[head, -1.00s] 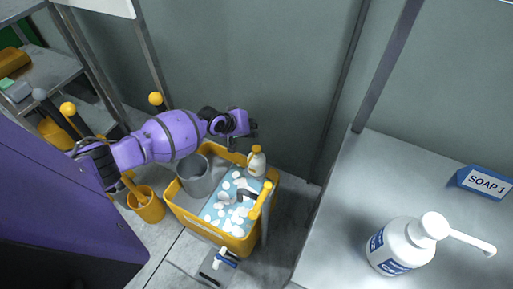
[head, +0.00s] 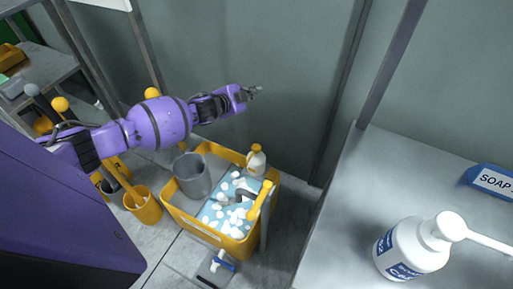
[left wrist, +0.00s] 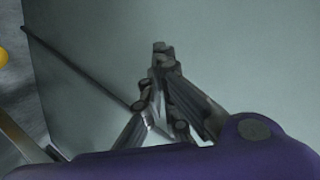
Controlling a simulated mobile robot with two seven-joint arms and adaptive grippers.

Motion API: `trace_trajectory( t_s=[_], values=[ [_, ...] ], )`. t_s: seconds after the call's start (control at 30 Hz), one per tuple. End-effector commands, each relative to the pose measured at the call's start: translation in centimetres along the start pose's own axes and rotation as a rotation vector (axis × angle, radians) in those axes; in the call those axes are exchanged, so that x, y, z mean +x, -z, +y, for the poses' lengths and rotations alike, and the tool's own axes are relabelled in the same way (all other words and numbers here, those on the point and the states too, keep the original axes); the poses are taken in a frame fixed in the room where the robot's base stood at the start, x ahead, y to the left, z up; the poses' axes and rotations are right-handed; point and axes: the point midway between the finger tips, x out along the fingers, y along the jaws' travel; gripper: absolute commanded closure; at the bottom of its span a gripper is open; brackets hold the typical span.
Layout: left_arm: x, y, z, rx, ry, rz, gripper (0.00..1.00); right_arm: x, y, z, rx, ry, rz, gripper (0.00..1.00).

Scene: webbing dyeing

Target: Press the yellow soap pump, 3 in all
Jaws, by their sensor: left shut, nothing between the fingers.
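No pump with a yellow body or head is clear in these views. A white pump bottle (head: 412,250) with a blue and white label and a long white spout stands upright on the grey table at the lower right. A blue sign reading SOAP (head: 492,181) is behind it, cut by the picture edge. A small cream bottle (head: 256,161) stands at the yellow tub's far right corner; its details are too small to tell. My left gripper (head: 257,91) is shut and empty in the air above and behind the tub. Its closed fingertips show in the left wrist view (left wrist: 163,50). My right gripper is out of view.
The yellow tub (head: 203,229) holds blue liquid with white foam and a grey bucket (head: 192,177). A yellow bucket (head: 143,207) stands left of it. Grey metal posts rise beside the table (head: 345,210). A grey wall (head: 240,40) is behind my gripper.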

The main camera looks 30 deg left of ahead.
Motion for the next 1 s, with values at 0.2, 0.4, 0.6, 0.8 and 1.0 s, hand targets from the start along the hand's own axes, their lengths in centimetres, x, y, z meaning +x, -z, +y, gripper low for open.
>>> trace_trajectory(
  t_s=[0.2,0.4,0.6,0.8,1.0],
  values=[
    [-0.3,3.4,-0.5,0.628,0.051,0.124,1.0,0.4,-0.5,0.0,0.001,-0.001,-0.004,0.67],
    [-1.0,6.0,0.5,1.222,0.105,0.229,1.0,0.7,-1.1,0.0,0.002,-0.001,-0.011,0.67],
    [-1.7,7.6,2.6,1.829,0.165,0.329,1.0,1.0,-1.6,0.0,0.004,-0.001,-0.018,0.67],
    [-2.4,7.7,5.1,2.447,0.231,0.43,1.0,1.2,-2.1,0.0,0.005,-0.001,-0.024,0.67],
    [-2.9,6.4,7.1,3.076,0.303,0.542,1.0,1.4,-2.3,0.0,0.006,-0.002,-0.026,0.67]
  ],
)
